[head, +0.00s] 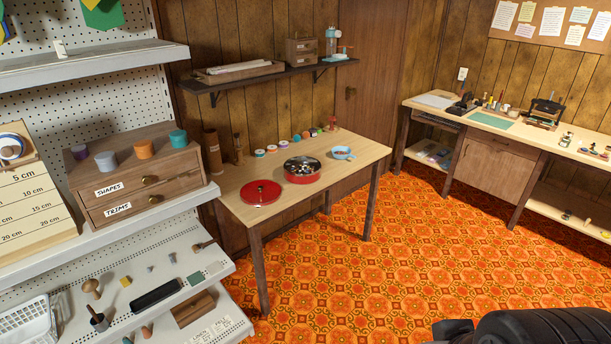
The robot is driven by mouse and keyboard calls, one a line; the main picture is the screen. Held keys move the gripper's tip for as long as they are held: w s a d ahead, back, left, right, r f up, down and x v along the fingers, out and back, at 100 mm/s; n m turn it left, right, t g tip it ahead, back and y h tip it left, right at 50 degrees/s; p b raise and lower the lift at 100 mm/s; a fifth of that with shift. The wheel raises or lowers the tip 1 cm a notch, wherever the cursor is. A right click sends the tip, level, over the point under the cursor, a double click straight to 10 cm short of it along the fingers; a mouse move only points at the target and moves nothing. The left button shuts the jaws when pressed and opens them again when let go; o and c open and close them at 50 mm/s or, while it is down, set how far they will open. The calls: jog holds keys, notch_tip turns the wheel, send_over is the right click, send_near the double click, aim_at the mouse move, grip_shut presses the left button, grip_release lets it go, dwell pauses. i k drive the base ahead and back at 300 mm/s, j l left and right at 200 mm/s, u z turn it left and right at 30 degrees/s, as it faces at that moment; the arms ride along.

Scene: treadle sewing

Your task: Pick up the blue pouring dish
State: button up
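The blue pouring dish (342,153) stands on the small wooden table (228,186), near its right end. It is a small light-blue bowl with something reddish-brown inside, too small to make out. It stands just right of a round red tin (303,171) and appears apart from it. A dark part of my own arm shows at the bottom right corner, far from the dish. My gripper's fingertips are not in view.
A red lid (260,193) lies on the table's front left. Several small colored spools stand along the table's back. A wall shelf (268,78) hangs above. A shelf unit with a wooden drawer box (135,173) stands left. The orange patterned floor (400,260) is clear before the table.

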aim_at(348, 149)
jog(key=i+z, duration=0.2)
jog(key=z, duration=0.2)
jog(key=i+z, duration=0.2)
jog(key=z, duration=0.2)
jog(key=i+j+z, duration=0.15)
jog(key=i+j, duration=0.55)
jog(key=i+j+z, duration=0.15)
jog(key=i+j, duration=0.6)
jog(key=i+j+z, duration=0.15)
jog(key=i+j, duration=0.7)
jog(key=j, duration=0.55)
jog(key=i, duration=0.1)
